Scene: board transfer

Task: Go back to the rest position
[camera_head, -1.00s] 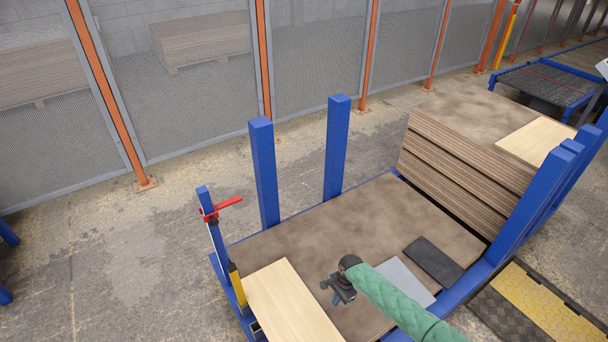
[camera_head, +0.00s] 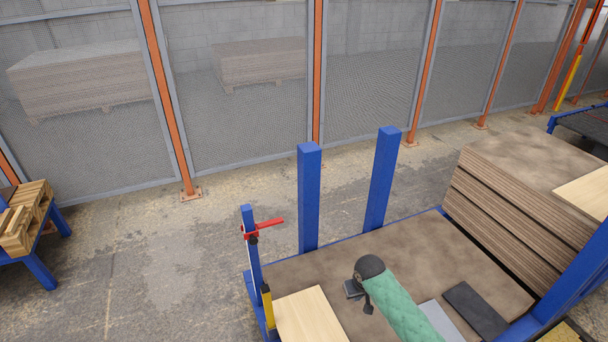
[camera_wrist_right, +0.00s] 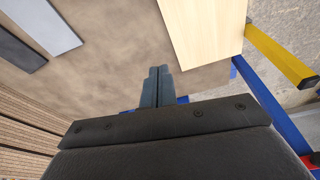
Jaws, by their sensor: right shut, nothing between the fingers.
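My right gripper (camera_head: 353,289) is above the brown board surface of the blue-framed cart, partly hidden behind my green-sleeved arm. In the right wrist view its fingers (camera_wrist_right: 158,78) are together with nothing between them. A pale wooden board (camera_head: 309,318) lies on the brown surface (camera_head: 420,248), left of the gripper and apart from it; it also shows in the right wrist view (camera_wrist_right: 204,28). A light grey board (camera_head: 440,322) and a dark grey board (camera_head: 476,311) lie to the right of my arm. My left gripper is out of view.
Blue posts (camera_head: 308,200) stand along the cart's far edge. A red-handled clamp (camera_head: 265,226) is at its left corner. A stack of brown boards (camera_head: 510,220) with a pale board (camera_head: 588,192) on top stands at right.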

